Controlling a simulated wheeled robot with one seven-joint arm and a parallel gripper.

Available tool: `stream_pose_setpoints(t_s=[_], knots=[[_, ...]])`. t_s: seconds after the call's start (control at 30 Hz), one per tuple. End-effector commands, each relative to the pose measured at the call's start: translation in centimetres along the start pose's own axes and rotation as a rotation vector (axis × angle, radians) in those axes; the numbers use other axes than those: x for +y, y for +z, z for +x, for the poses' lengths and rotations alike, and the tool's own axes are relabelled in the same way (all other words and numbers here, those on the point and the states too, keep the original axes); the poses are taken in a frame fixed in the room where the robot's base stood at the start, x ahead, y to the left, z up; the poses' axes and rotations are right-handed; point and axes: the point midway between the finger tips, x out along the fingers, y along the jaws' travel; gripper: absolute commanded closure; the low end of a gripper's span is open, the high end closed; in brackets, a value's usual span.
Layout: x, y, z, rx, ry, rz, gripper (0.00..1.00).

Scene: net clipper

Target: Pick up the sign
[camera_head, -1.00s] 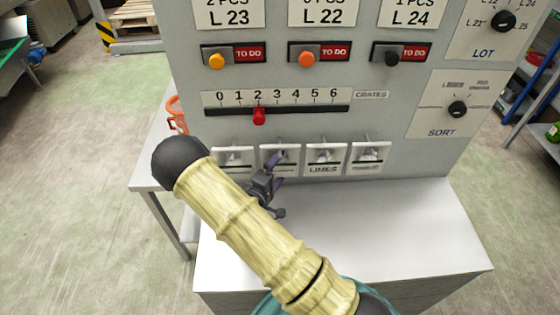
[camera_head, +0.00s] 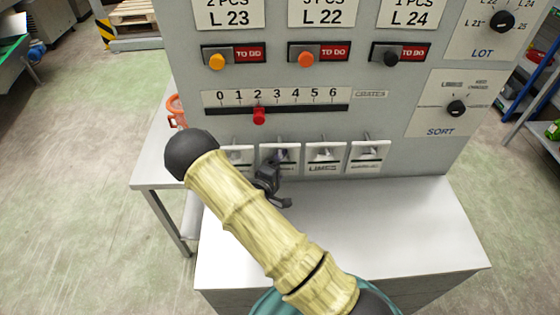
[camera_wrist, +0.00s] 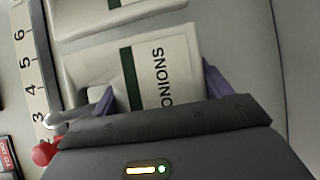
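A white sign reading ONIONS with a dark green stripe (camera_wrist: 175,75) faces the wrist camera. My gripper (camera_wrist: 162,90) is open, with one purple finger on each side of the sign. I cannot tell whether the fingers touch it. In the head view, several white signs hang in a row low on the grey panel, one reading LIMES (camera_head: 325,167). My gripper (camera_head: 277,168) is in front of the second sign from the left (camera_head: 289,153) and partly covers it. My arm partly hides the leftmost sign (camera_head: 240,155).
Above the signs, the panel carries a number scale (camera_head: 290,98) with a red slider (camera_head: 259,116) at 2. Buttons and knobs sit higher and to the right. The white ledge (camera_head: 400,230) below is clear.

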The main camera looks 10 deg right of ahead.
Motion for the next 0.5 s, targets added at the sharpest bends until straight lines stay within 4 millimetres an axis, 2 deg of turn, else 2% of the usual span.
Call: stream_pose_setpoints(t_s=[0.07,0.1,0.5], knots=[[-0.02,0.00,-0.01,0.000,-0.001,0.000,0.45],[-0.03,0.00,-0.02,0.000,-0.001,0.000,0.49],[0.67,-0.02,-0.02,0.000,0.000,0.002,0.49]])
